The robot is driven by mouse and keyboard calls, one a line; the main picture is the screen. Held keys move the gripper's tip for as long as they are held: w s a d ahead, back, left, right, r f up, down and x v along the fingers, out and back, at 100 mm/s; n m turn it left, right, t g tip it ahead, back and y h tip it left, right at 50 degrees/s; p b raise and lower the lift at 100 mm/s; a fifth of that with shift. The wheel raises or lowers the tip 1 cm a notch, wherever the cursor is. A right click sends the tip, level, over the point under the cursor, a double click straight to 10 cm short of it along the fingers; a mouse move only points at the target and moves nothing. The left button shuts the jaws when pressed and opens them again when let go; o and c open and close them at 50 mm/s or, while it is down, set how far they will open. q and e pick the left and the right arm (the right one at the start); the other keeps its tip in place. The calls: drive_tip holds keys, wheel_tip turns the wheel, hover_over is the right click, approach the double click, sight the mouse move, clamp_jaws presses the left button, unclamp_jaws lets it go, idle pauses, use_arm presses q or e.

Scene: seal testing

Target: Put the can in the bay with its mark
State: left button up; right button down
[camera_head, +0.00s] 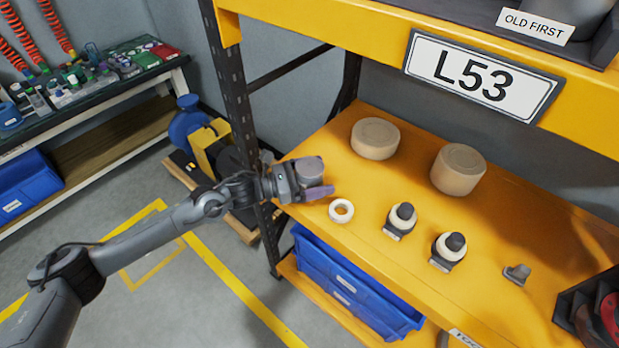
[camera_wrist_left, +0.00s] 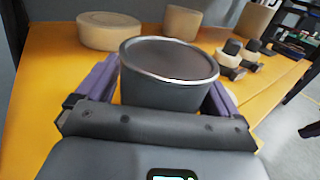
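My left gripper (camera_head: 316,180) reaches in from the left to the left end of the yellow shelf. Its purple fingers stand on both sides of a dark grey can (camera_head: 310,167), and they appear to touch it. In the left wrist view the can (camera_wrist_left: 168,75) is upright between the fingers, with a shiny metal rim and a plain dark top. I see no mark on the can. I cannot tell whether its base touches the shelf. A large label (camera_head: 482,78) reading L53 is on the yellow beam above the shelf. My right gripper is not in view.
Two beige round blocks (camera_head: 375,138) (camera_head: 458,169) stand at the back of the shelf (camera_head: 530,230). A white ring (camera_head: 341,210), two black-knobbed fittings (camera_head: 402,219) (camera_head: 448,250) and a small grey piece (camera_head: 517,274) are nearer the front. A dark bin (camera_head: 570,310) stands at right.

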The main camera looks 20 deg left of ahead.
use_arm(q)
drive_tip(key=shift+r, duration=0.1)
drive_tip(key=c, duration=1.2)
